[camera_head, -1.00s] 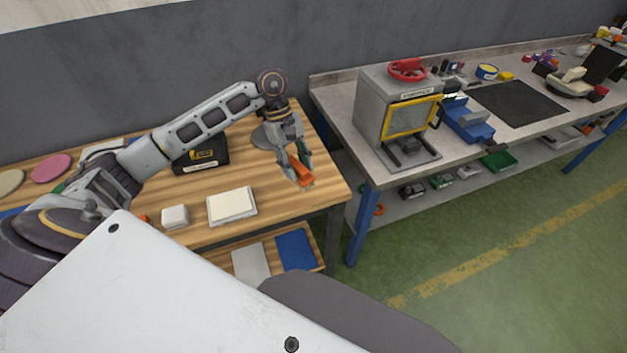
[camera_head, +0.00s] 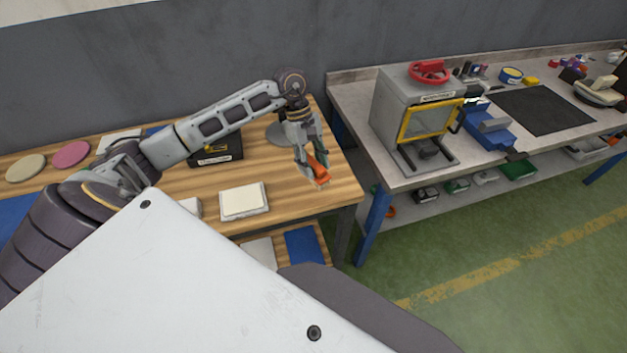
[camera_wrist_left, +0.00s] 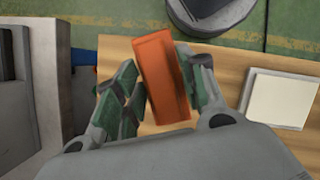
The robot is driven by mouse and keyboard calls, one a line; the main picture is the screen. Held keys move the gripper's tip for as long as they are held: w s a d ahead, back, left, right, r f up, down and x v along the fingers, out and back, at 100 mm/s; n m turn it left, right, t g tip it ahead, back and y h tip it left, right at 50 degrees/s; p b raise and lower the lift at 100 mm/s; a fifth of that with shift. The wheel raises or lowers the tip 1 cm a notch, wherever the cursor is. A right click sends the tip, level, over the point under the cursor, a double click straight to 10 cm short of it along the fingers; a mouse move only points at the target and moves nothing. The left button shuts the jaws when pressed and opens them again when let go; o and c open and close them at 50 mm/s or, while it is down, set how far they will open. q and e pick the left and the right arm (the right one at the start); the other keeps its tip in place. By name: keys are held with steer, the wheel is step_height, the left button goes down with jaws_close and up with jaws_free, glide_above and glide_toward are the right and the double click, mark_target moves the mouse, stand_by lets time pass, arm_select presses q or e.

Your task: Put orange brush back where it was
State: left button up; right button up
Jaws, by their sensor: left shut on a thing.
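The orange brush (camera_head: 317,171) is held between the fingers of my left gripper (camera_head: 313,160), above the right end of the wooden table (camera_head: 335,185). In the left wrist view the orange brush (camera_wrist_left: 162,75) stands out between the green-padded fingers of my left gripper (camera_wrist_left: 160,95), which are shut on it. Its underside is hidden. My right gripper is not in view.
A white block with a cream top (camera_head: 243,201) lies on the wooden table, left of the gripper. A black case (camera_head: 216,150) is behind it. A grey bench (camera_head: 375,160) with a yellow-framed machine (camera_head: 415,110) stands to the right, across a narrow gap.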

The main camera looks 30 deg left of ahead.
arm_select(q)
step_height(320, 180, down, 2)
steer(key=shift+f, duration=0.75)
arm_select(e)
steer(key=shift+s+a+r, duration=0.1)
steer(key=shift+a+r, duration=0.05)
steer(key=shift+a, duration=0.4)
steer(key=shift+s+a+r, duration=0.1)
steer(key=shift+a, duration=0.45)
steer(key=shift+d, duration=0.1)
arm_select(q)
steer(key=shift+f+p, duration=0.35)
steer(key=shift+f, duration=1.5)
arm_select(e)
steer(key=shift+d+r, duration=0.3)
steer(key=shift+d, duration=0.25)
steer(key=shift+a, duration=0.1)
